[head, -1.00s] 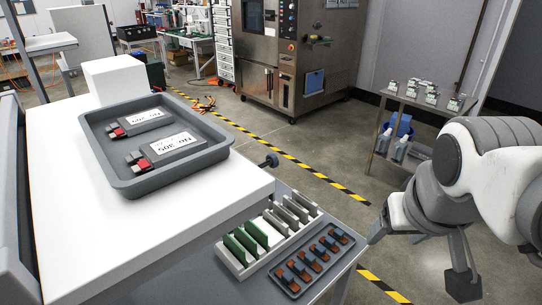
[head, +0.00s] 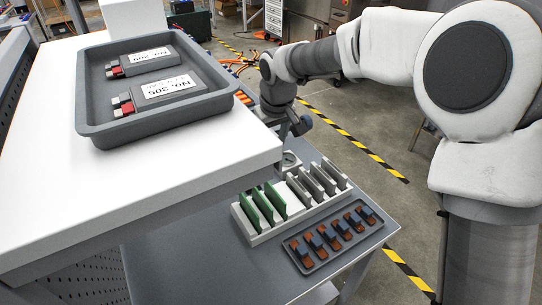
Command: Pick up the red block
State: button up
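A grey tray (head: 92,130) on the white bench top holds two grey devices with white "No. 305" labels. A small red block (head: 128,107) sits at the left end of the nearer device (head: 175,92), beside a grey block. Another red block (head: 117,71) sits at the left end of the farther device (head: 155,61). My arm reaches in from the right, and its dark end with my gripper (head: 287,140) points down just beyond the bench's right edge, apart from the tray. The fingers are too small and dark to tell apart.
A lower grey surface bears a white rack (head: 252,229) with green and grey boards. A dark tray (head: 306,262) of several brown-orange and blue parts lies in front of it. A dark knob (head: 301,125) is near the bench's right corner. Yellow-black tape marks the floor.

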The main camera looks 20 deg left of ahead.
jog(key=a+f, duration=0.3)
jog(key=a, duration=0.1)
jog(key=b, duration=0.1)
send_over(251, 179)
jog(key=s+d, duration=0.2)
notch_tip(251, 179, down, 11)
jog(key=shift+n, duration=0.3)
jog(key=shift+a+b+x, duration=0.2)
jog(key=shift+b+x, duration=0.05)
jog(key=shift+x, duration=1.35)
jog(key=shift+a+b+x, duration=0.15)
jog(key=shift+b+x, duration=0.05)
jog(key=shift+x, duration=1.35)
jog(key=shift+w+r, duration=0.1)
jog(key=shift+w, duration=0.1)
jog(key=shift+c, duration=0.3)
grip_shut()
